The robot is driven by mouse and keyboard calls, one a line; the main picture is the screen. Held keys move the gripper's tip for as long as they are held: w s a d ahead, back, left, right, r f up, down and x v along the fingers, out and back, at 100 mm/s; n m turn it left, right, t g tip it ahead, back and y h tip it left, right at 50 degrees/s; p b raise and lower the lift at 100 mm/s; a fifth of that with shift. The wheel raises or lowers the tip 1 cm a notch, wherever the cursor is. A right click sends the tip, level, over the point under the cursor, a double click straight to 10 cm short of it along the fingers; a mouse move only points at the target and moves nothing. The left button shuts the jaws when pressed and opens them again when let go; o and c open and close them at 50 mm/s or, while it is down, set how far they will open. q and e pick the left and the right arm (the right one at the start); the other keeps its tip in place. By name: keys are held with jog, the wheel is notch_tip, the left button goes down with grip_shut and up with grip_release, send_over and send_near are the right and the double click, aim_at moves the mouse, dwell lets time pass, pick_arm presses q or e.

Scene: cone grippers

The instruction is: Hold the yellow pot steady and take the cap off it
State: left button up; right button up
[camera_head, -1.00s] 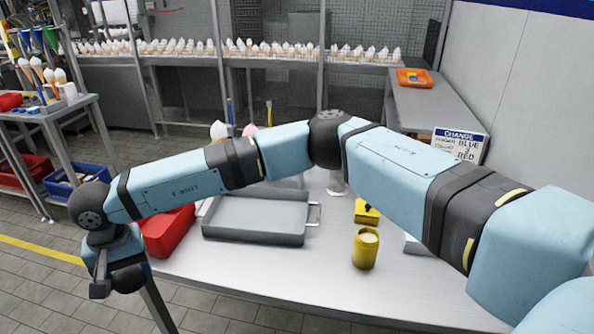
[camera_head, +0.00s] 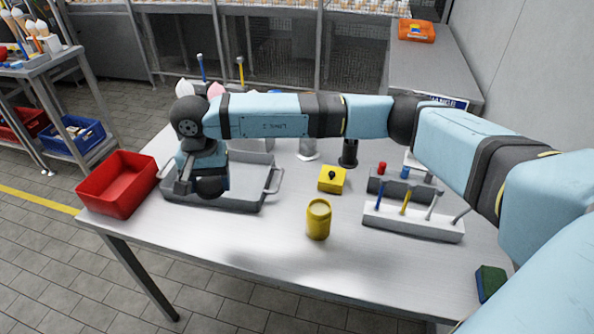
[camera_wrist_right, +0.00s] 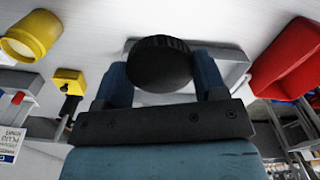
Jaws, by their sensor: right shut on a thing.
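The yellow pot (camera_head: 318,220) stands upright near the front middle of the table, its pale round top uncovered; it also shows at the upper left of the right wrist view (camera_wrist_right: 30,35). My right gripper (camera_head: 200,187) is over the grey tray (camera_head: 240,206), left of the pot and well apart from it. In the right wrist view, my right gripper (camera_wrist_right: 160,75) is shut on the black ridged cap (camera_wrist_right: 158,62), with a finger on each side. I cannot tell the cap's height above the tray. My left gripper is not in view, and nothing holds the pot.
A red bin (camera_head: 117,184) stands left of the tray. A yellow block with a black knob (camera_head: 331,180) is behind the pot. A white tool rack (camera_head: 413,221) stands to the right. A green sponge-like block (camera_head: 490,283) lies at the right edge. The front table strip is clear.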

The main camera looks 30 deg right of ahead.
aim_at(302, 206)
jog(key=s+d+r+m+p, duration=0.1)
jog(key=d+r+m, duration=0.15)
jog(key=d, duration=0.85)
jog(key=s+d+r+m+p, duration=0.1)
jog(key=s+d+m, duration=0.15)
jog(key=d, duration=0.85)
jog(key=f, duration=2)
jog(key=shift+w+d+f, duration=0.1)
jog(key=shift+w+f, duration=0.1)
jog(key=shift+w, duration=0.1)
jog(key=o, duration=1)
notch_tip(302, 206, up, 12)
jog(key=shift+r, duration=0.15)
